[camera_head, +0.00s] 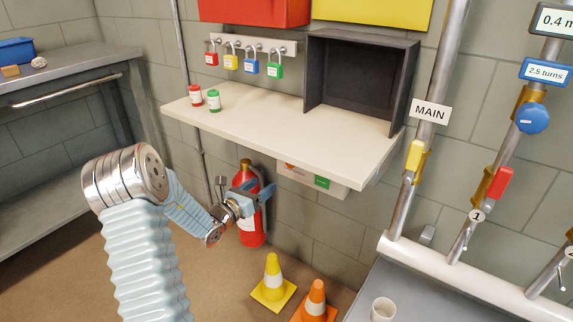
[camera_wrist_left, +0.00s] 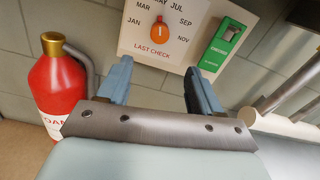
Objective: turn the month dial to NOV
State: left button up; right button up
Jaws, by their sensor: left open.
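The month dial (camera_wrist_left: 159,33) is an orange knob on a white panel marked LAST CHECK, at the top of the left wrist view. JAN, MAR, JUL, SEP and NOV show around it, with MAY partly cut off at the top. A pale mark on the knob seems to point upward, but the exact month is hard to tell. In the head view the panel (camera_head: 335,187) hangs under the shelf, its dial barely visible. My left gripper (camera_wrist_left: 160,85) is open and empty, its fingers apart below the dial. It also shows in the head view (camera_head: 262,194), before the fire extinguisher. My right gripper is out of view.
A red fire extinguisher (camera_head: 249,228) stands close by my left gripper. A green switch box (camera_wrist_left: 223,45) is right of the dial. The shelf (camera_head: 270,125) overhangs the panel. Two cones (camera_head: 271,280) stand on the floor; pipes (camera_head: 425,130) rise at right.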

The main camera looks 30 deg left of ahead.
pick_arm(q)
jog(key=w+d+p, duration=0.1)
jog(key=w, duration=1.2)
jog(key=shift+w, duration=0.3)
jog(key=shift+d, duration=0.1)
